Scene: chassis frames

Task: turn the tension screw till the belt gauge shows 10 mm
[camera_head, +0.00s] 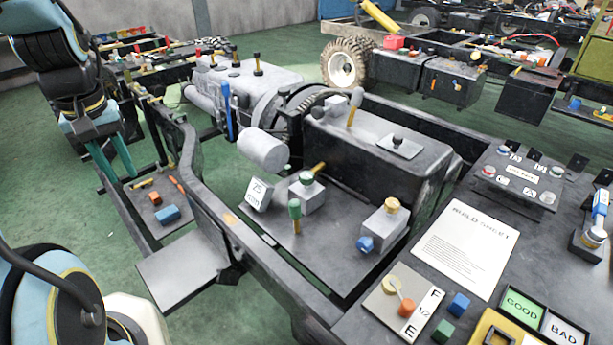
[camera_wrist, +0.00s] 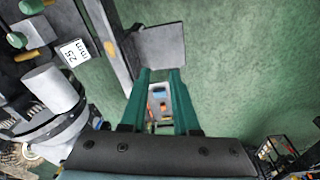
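A white block reading "25 mm" (camera_head: 258,194) stands on the grey plate of the chassis; it also shows in the wrist view (camera_wrist: 74,53). A grey block with a green knob (camera_head: 306,181) and one with a yellow top and blue knob (camera_head: 390,208) are on the same plate. I cannot tell which of these is the tension screw. My gripper (camera_head: 115,160) is open and empty, pointing down left of the chassis rail, away from the gauge. Its parted teal fingers (camera_wrist: 160,71) show in the wrist view.
A grey step plate (camera_head: 183,268) juts from the rail. A low tray (camera_head: 180,222) holds blue and orange pieces. A grey cylinder (camera_head: 262,149) and a large dark box (camera_head: 375,165) stand beyond the gauge. A bench with a build sheet (camera_head: 466,248) is at right. Green floor lies open at left.

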